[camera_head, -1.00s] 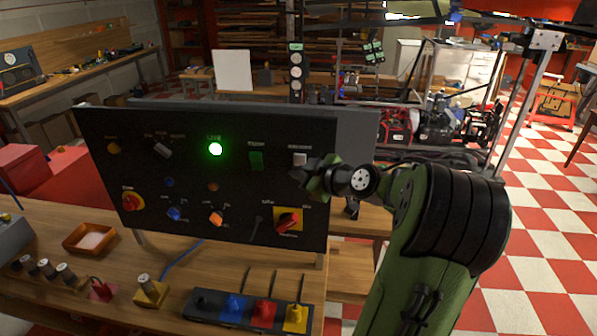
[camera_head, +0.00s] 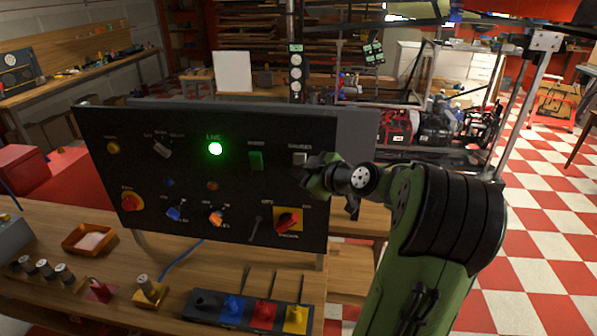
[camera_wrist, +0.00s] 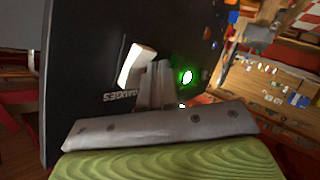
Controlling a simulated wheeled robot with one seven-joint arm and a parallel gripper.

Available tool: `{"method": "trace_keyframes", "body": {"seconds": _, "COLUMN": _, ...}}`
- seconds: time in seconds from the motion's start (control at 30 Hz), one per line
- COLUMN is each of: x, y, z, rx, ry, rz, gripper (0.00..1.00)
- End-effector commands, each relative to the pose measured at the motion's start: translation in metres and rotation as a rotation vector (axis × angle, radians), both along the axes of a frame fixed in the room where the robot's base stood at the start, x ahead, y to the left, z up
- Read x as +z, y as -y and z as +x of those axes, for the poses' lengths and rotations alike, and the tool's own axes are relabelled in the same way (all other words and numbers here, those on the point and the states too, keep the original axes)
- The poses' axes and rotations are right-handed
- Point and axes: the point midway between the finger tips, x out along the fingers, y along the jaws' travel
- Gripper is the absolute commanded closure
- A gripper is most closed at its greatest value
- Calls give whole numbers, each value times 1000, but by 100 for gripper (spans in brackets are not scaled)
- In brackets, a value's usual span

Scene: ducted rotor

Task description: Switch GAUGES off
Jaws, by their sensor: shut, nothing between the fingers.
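The GAUGES switch (camera_head: 300,158) is a white rocker at the upper right of the black panel (camera_head: 235,185). In the wrist view the white rocker (camera_wrist: 137,65) stands out tilted from its dark frame, with the GAUGES label upside down below it. My gripper (camera_head: 306,168) is shut and empty at the panel's right side, just below and right of the switch. In the wrist view its grey fingers (camera_wrist: 158,72) are close beside the rocker. I cannot tell whether they touch it.
Several knobs fill the panel's left half. A block with coloured parts (camera_head: 248,310) stands in front on the bench.

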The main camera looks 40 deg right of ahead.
Motion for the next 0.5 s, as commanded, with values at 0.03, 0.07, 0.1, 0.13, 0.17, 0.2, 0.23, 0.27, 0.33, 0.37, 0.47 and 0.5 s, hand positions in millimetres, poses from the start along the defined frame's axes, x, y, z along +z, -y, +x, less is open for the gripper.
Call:
{"method": "trace_keyframes", "body": {"seconds": 0.03, "x": 0, "y": 0, "z": 0, "rx": 0, "ry": 0, "rz": 0, "gripper": 100}}
{"method": "trace_keyframes", "body": {"seconds": 0.07, "x": -1, "y": 1, "z": 0, "rx": 0, "ry": 0, "rz": 0, "gripper": 100}}
{"method": "trace_keyframes", "body": {"seconds": 0.1, "x": -1, "y": 1, "z": 1, "rx": 0, "ry": 0, "rz": 0, "gripper": 100}}
{"method": "trace_keyframes", "body": {"seconds": 0.13, "x": -1, "y": 1, "z": 1, "rx": 0, "ry": 0, "rz": 0, "gripper": 100}}
{"method": "trace_keyframes", "body": {"seconds": 0.17, "x": -1, "y": 2, "z": 1, "rx": 0, "ry": 0, "rz": 0, "gripper": 100}}
{"method": "trace_keyframes", "body": {"seconds": 0.2, "x": -1, "y": 2, "z": 1, "rx": 0, "ry": 0, "rz": 0, "gripper": 100}}
{"method": "trace_keyframes", "body": {"seconds": 0.23, "x": -2, "y": 2, "z": 2, "rx": 0, "ry": 0, "rz": 0, "gripper": 100}}
{"method": "trace_keyframes", "body": {"seconds": 0.27, "x": -2, "y": 3, "z": 2, "rx": 0, "ry": 0, "rz": 0, "gripper": 100}}
{"method": "trace_keyframes", "body": {"seconds": 0.33, "x": -2, "y": 3, "z": 2, "rx": 0, "ry": 0, "rz": 0, "gripper": 100}}
{"method": "trace_keyframes", "body": {"seconds": 0.37, "x": -2, "y": 3, "z": 2, "rx": 1, "ry": 0, "rz": 0, "gripper": 100}}
{"method": "trace_keyframes", "body": {"seconds": 0.47, "x": -3, "y": 4, "z": 3, "rx": 1, "ry": 0, "rz": 0, "gripper": 100}}
{"method": "trace_keyframes", "body": {"seconds": 0.5, "x": -3, "y": 4, "z": 3, "rx": 1, "ry": 0, "rz": 0, "gripper": 100}}
